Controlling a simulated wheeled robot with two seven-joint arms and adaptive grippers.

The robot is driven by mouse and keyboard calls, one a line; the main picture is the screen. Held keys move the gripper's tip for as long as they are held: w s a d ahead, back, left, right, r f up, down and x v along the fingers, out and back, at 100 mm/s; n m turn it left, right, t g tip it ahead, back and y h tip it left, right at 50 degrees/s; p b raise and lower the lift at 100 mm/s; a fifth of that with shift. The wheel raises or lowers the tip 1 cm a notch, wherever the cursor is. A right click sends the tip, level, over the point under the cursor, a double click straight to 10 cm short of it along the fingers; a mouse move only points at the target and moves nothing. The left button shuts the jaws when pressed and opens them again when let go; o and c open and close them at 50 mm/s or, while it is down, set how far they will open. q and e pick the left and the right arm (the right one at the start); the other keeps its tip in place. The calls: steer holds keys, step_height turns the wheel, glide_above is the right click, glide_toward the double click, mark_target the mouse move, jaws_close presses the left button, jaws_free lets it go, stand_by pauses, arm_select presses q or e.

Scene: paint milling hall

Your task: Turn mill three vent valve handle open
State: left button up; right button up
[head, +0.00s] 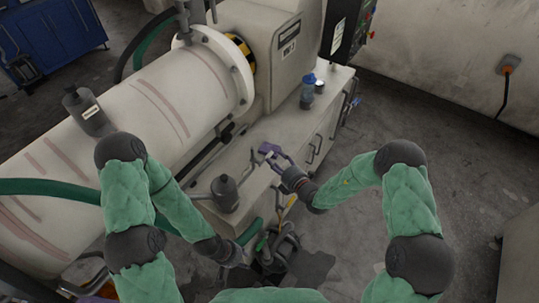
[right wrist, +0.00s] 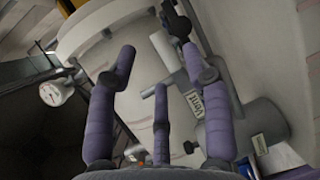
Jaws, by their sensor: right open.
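The pale mill drum (head: 140,105) with red stripes fills the left of the head view. A dark labelled fitting (head: 225,192) with a thin grey rod stands at its near side; I cannot tell whether it is mill three's vent valve. My right gripper (head: 270,153) is open above the cabinet top, beyond this fitting. In the right wrist view its purple fingers (right wrist: 160,80) are spread before a pale round body. A grey bar (right wrist: 152,91) and a labelled grey fitting (right wrist: 240,125) show behind them; contact is unclear. My left gripper (head: 236,256) is low beside the cabinet, its fingers unclear.
Another dark labelled fitting (head: 87,111) sits on the drum. Green hoses (head: 50,186) run at left. A gauge (right wrist: 50,93) shows at left in the wrist view.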

mark_target(270, 155)
steer(key=shift+b+x, duration=0.3)
steer(key=shift+x, duration=2.4)
steer(key=shift+c, duration=0.3)
jaws_close()
